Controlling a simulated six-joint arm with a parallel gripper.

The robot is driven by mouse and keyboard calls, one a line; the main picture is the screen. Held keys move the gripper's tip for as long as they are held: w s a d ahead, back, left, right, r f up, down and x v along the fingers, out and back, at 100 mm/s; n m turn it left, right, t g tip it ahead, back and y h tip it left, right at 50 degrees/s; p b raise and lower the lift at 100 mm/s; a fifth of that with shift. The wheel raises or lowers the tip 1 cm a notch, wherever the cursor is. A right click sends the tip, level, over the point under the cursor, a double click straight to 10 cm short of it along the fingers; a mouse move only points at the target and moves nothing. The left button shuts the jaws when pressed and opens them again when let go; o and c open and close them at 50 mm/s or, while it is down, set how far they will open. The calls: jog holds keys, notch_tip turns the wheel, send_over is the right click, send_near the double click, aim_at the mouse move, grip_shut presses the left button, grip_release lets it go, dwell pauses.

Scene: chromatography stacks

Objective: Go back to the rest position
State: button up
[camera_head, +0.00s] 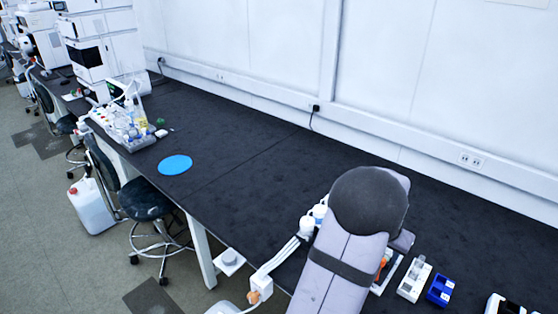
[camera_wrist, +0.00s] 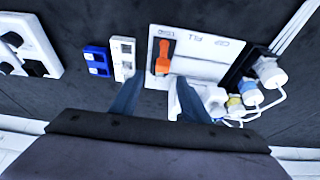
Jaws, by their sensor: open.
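My gripper (camera_wrist: 158,103) is open in the wrist view, with its two dark fingers apart and nothing held between them. Beyond the fingertips lies a white tray with printed marks (camera_wrist: 215,69), holding an orange-handled item (camera_wrist: 163,58). A white block with square openings (camera_wrist: 124,72) and a blue rack (camera_wrist: 97,61) are to the left of it. In the head view my arm covers the front of the bench, and my gripper is hidden there. The white block (camera_head: 411,284) and the blue rack (camera_head: 440,290) show to the right of the arm.
The black bench (camera_head: 250,150) is mostly clear in its middle, with a blue disc (camera_head: 175,165). A tray of bottles (camera_head: 130,130) and white instrument stacks (camera_head: 105,45) stand at the far left. Capped bottles and tubing (camera_head: 307,226) are just left of my arm. A wall (camera_head: 400,70) runs behind.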

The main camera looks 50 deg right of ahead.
jog(key=a+f+n+y, duration=0.1)
jog(key=a+f+y, duration=0.2)
jog(key=a, duration=0.6)
jog(key=a+f+n+y, duration=0.1)
jog(key=a+f+y, duration=0.1)
jog(key=a, duration=0.6)
jog(key=w+a+r+n, duration=0.2)
jog(key=w+a+n, duration=0.3)
jog(key=a, duration=0.6)
jog(key=w+a+r+n, duration=0.3)
jog(key=w+a+n, duration=0.2)
jog(key=a, duration=0.6)
jog(key=w+a+r+n, duration=0.2)
jog(key=w+a+n, duration=0.4)
jog(key=a, duration=0.5)
jog(key=shift+w+r+h, duration=0.2)
jog(key=shift+w+h, duration=0.1)
jog(key=shift+w, duration=0.45)
